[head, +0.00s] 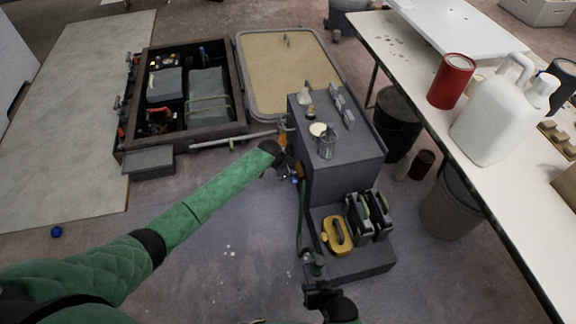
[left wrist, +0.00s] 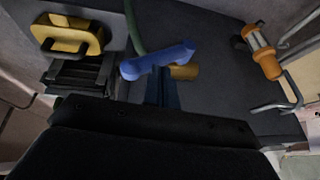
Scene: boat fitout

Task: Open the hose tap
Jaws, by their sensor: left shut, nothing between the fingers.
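The hose tap shows in the left wrist view as a blue lever (left wrist: 150,62) on a brass body (left wrist: 184,72), against the side of a grey cabinet. It is a small blue spot in the head view (head: 295,180). My left gripper (left wrist: 160,88) is shut and empty, its fingertips close to the lever; I cannot tell whether they touch it. In the head view my left gripper (head: 288,171) is mostly hidden beyond my green sleeve. A green hose (head: 301,215) runs down near the tap. My right gripper (head: 318,284) is low by the cabinet's base; its jaw state is unclear.
The grey stepped cabinet (head: 342,165) carries a yellow handled item (head: 337,235) on its low step. An orange lamp-like fitting (left wrist: 262,50) is right of the tap. A dark open crate (head: 185,100) lies beyond my arm. A white table (head: 510,195) fills the right side.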

